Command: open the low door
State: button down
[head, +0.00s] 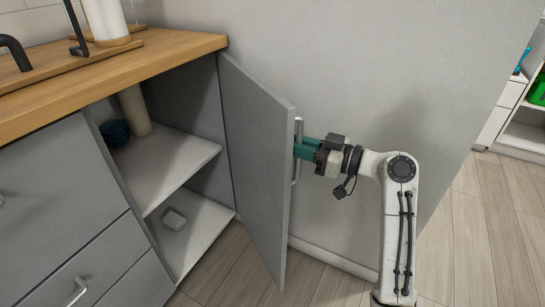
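The low door (257,165) is a grey cabinet door hinged on its right side under the wooden counter. It stands wide open, swung out from the cabinet (185,165). A metal bar handle (297,175) is on its outer face, facing right. My gripper (303,149), with green fingers, is at the upper part of the handle from the right. The fingers reach to the handle and door edge; the door and handle partly hide the fingertips, so their grip cannot be made out.
Inside the cabinet are two white shelves (165,162), dark stacked bowls (115,132), a beige cylinder (134,110) and a small pale box (174,220). Grey drawers (60,190) are on the left. A grey wall (400,70) stands close behind my arm. Wooden floor (460,255) is clear at right.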

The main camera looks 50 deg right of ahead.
jog(key=s+d, duration=0.1)
jog(key=d, duration=0.6)
jog(key=shift+s+d, duration=0.1)
jog(key=c, duration=1.2)
grip_release()
jog(key=shift+c, duration=0.2)
jog(key=p+v, duration=0.2)
jog(key=v, duration=0.9)
